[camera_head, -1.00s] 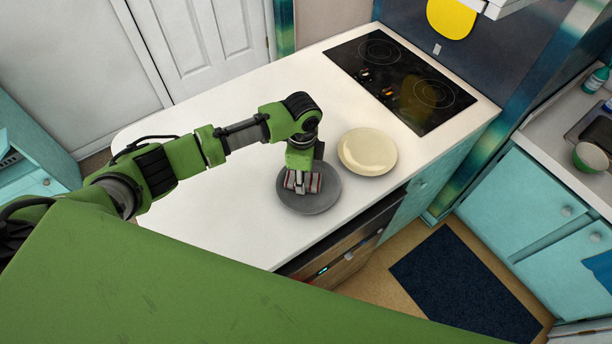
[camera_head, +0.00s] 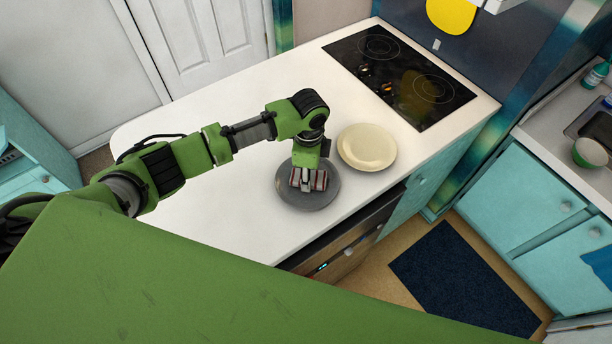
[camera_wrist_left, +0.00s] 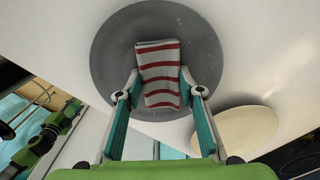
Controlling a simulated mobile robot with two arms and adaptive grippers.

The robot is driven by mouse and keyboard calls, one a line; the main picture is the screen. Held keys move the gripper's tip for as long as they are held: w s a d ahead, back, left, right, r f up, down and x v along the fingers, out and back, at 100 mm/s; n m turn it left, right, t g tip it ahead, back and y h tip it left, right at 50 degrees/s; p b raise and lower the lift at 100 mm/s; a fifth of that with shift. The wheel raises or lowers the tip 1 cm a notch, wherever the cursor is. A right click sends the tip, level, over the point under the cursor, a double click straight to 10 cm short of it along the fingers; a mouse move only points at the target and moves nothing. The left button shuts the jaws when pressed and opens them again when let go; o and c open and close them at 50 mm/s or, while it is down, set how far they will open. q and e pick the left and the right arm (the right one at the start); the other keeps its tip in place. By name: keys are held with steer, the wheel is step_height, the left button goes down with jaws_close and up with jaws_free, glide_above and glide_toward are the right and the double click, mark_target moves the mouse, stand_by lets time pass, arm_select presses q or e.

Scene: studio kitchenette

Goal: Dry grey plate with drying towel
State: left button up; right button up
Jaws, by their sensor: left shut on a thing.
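The grey plate (camera_head: 318,200) lies flat on the white counter. The drying towel (camera_head: 318,180), folded small with red and white stripes, is on the plate. My left gripper (camera_head: 307,183) is shut on the towel and holds it over the middle of the plate. In the left wrist view the towel (camera_wrist_left: 159,72) sits between the two fingers (camera_wrist_left: 159,95), with the grey plate (camera_wrist_left: 105,55) around it. I cannot tell how firmly the towel touches the plate.
A cream plate (camera_head: 367,147) lies just right of the grey plate; it also shows in the wrist view (camera_wrist_left: 248,130). A black cooktop (camera_head: 400,75) is at the counter's far end. The counter's front edge is close to the grey plate. The counter (camera_head: 220,215) is bare to the left.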

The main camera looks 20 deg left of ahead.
arm_select(q)
steer(key=shift+w+a, duration=0.3)
steer(key=shift+a, duration=0.15)
steer(key=shift+s+a, duration=0.1)
steer(key=shift+a, duration=0.25)
steer(key=shift+s+a, duration=0.1)
steer(key=shift+s, duration=0.55)
steer(key=shift+s+d, duration=0.25)
steer(key=shift+d, duration=0.15)
steer(key=shift+w+d, duration=0.2)
steer(key=shift+d, duration=0.25)
steer(key=shift+r, duration=3.5)
